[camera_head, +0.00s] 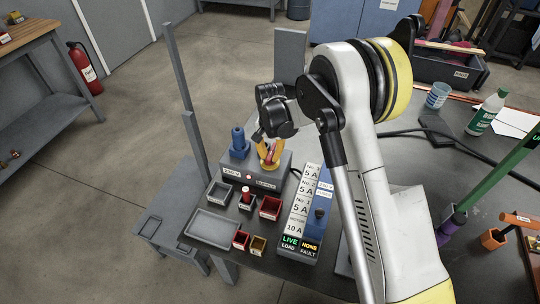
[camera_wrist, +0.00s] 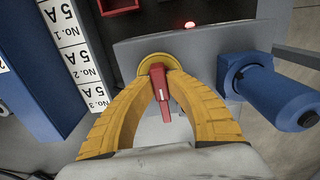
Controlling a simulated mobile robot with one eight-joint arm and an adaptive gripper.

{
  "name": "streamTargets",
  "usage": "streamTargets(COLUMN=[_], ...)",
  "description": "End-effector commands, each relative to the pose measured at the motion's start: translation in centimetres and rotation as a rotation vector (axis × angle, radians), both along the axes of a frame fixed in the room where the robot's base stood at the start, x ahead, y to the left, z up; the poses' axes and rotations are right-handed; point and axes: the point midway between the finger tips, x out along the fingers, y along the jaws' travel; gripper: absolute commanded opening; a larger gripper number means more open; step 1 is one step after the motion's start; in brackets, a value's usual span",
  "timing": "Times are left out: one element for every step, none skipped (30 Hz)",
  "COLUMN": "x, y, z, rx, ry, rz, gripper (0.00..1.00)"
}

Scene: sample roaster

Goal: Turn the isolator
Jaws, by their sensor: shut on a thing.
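The isolator is a red handle (camera_wrist: 159,88) on a round yellow plate (camera_wrist: 157,62), fixed to the face of a grey box (camera_wrist: 205,42). In the wrist view my gripper (camera_wrist: 160,85) has its two yellow fingers closed around the red handle, one on each side. The handle stands slightly tilted from the picture's vertical. In the head view my gripper (camera_head: 268,158) is at the grey box (camera_head: 284,170) on the bench, and its fingers mostly hide the isolator there.
A blue cylindrical fitting (camera_wrist: 270,92) sticks out close to the right of my fingers. A fuse panel (camera_head: 305,205) with 5 A labels and a LIVE LOAD, NONE FAULT display (camera_head: 300,245) stands beside the box. Small bins and a grey tray (camera_head: 213,226) lie in front. A red lamp (camera_wrist: 190,25) glows.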

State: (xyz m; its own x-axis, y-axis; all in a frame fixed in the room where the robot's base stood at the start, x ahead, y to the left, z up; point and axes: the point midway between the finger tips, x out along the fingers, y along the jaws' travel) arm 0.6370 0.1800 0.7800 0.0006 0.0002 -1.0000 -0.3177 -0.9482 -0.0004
Motion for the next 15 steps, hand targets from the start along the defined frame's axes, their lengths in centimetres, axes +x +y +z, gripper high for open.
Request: streamTargets(x=[-0.02, -0.03, -0.03, -0.03, -0.03, -0.03, -0.03, -0.03, -0.03, -0.03, -0.03, -0.03, -0.03, -0.03, -0.03], y=[0.00, -0.01, -0.01, -0.01, -0.01, -0.01, -0.01, -0.01, -0.01, -0.01, -0.01, -0.01, -0.01, -0.01, -0.01], z=[-0.04, -0.05, -0.05, -0.05, -0.05, -0.06, -0.06, -0.06, -0.06, -0.06, -0.06, -0.06, -0.06, -0.07, -0.07], rx=[0.000, 0.000, 0.000, 0.000, 0.000, 0.000, 0.000, 0.000, 0.000, 0.000, 0.000, 0.000, 0.000, 0.000, 0.000], ry=[0.000, 0.000, 0.001, 0.001, 0.001, 0.001, 0.001, 0.001, 0.001, 0.001, 0.001, 0.001, 0.001, 0.001, 0.001], rz=[0.013, 0.025, 0.042, 0.057, 0.074, 0.100, 0.120, 0.142, 0.174, 0.200, 0.226, 0.263, 0.291, 0.319, 0.358], gripper=[0.00, 0.00, 0.00, 0.00, 0.00, 0.00, 0.00, 0.00, 0.00, 0.00, 0.00, 0.00, 0.00, 0.00, 0.00])
